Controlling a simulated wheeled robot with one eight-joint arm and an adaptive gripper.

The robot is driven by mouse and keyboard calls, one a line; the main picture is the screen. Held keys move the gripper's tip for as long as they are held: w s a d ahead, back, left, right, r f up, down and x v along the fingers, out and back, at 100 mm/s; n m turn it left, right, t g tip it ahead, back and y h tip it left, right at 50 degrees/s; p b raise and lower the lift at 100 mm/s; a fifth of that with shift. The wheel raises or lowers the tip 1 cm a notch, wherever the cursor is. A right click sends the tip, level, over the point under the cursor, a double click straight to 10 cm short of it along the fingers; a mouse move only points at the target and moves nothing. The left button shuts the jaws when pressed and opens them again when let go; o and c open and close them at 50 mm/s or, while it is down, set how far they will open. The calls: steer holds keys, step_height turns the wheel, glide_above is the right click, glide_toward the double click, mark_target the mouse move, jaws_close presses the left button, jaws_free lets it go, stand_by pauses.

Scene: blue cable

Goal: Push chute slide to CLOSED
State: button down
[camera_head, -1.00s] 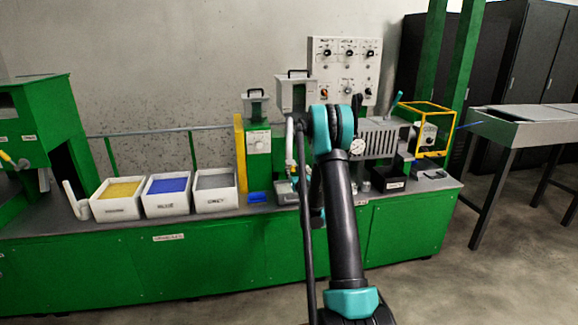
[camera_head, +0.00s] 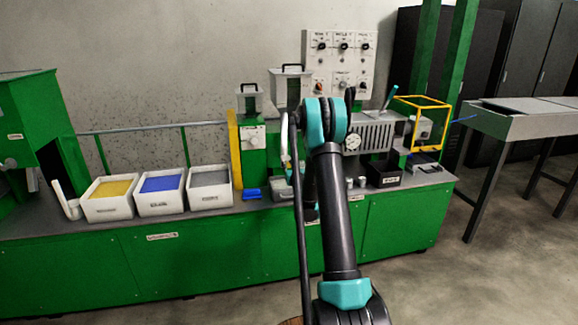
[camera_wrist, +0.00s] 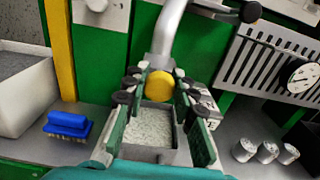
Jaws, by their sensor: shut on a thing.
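In the wrist view, a yellow round knob (camera_wrist: 160,87) sits between the fingertips of my gripper (camera_wrist: 159,82), just below a grey slanted chute pipe (camera_wrist: 168,35). The dark finger pads lie on both sides of the knob, and my gripper is shut on it. Between the fingers, below the knob, a grey tray holds pale granules (camera_wrist: 148,132). The slide itself is hidden, and I cannot tell its position. In the head view my arm hides the gripper and the knob.
A blue brush (camera_wrist: 68,125) lies left of the gripper. Several small metal cups (camera_wrist: 266,151) stand to the right, below a slotted grey housing (camera_wrist: 275,62) with a gauge (camera_wrist: 303,78). White bins of yellow (camera_head: 109,209), blue (camera_head: 162,206) and grey material (camera_head: 209,201) line the bench's left.

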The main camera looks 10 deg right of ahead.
mark_target(287, 160)
steer(key=shift+w, duration=0.1)
steer(key=w, duration=0.4)
steer(key=shift+w, duration=0.1)
steer(key=c, duration=1.2)
jaws_free()
steer(key=s, duration=1.2)
